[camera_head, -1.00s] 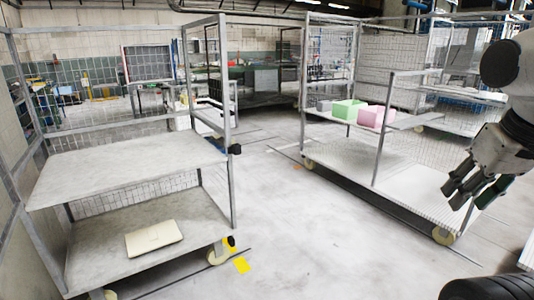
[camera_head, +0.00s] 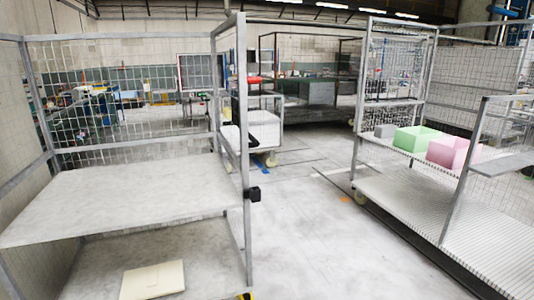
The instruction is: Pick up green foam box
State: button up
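The green foam box (camera_head: 416,139) sits on the upper shelf of the mesh trolley at the right. A pink foam box (camera_head: 453,152) is close beside it on the right, and a smaller grey block (camera_head: 385,131) is on its left. My gripper is out of view now, so its distance to the green box and its state do not show.
A two-level cage trolley (camera_head: 120,200) stands near at the left, with a flat cream object (camera_head: 153,280) on its lower shelf. Clear floor (camera_head: 320,220) runs between it and the right trolley (camera_head: 430,212). Another cart (camera_head: 262,135) stands farther back.

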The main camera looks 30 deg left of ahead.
aim_at(414, 140)
jog(key=i+l+u, duration=0.1)
jog(key=i+u, duration=0.25)
jog(key=i, duration=0.15)
jog(key=i+l+u, duration=0.3)
jog(key=i, duration=0.2)
jog(key=i+l+u, duration=0.2)
jog(key=u, duration=0.25)
jog(key=i+l+u, duration=0.3)
jog(key=u, duration=0.15)
jog(key=i+l+u, duration=0.25)
jog(key=l+u, duration=0.2)
jog(key=i+l+u, duration=0.2)
jog(key=l, duration=0.15)
jog(key=l+u, duration=0.2)
jog(key=l, duration=0.2)
jog(key=i+l+u, duration=0.15)
jog(key=l, duration=0.25)
jog(key=k+z, duration=0.1)
jog(key=z, duration=2.4)
jog(key=i+j+z, duration=0.1)
jog(key=z, duration=0.5)
jog(key=i+j+z, duration=0.35)
jog(key=j, duration=0.2)
jog(key=i+j+z, duration=0.15)
jog(key=j, duration=0.15)
jog(key=j+z, duration=0.15)
jog(key=j, duration=0.2)
jog(key=i, duration=0.05)
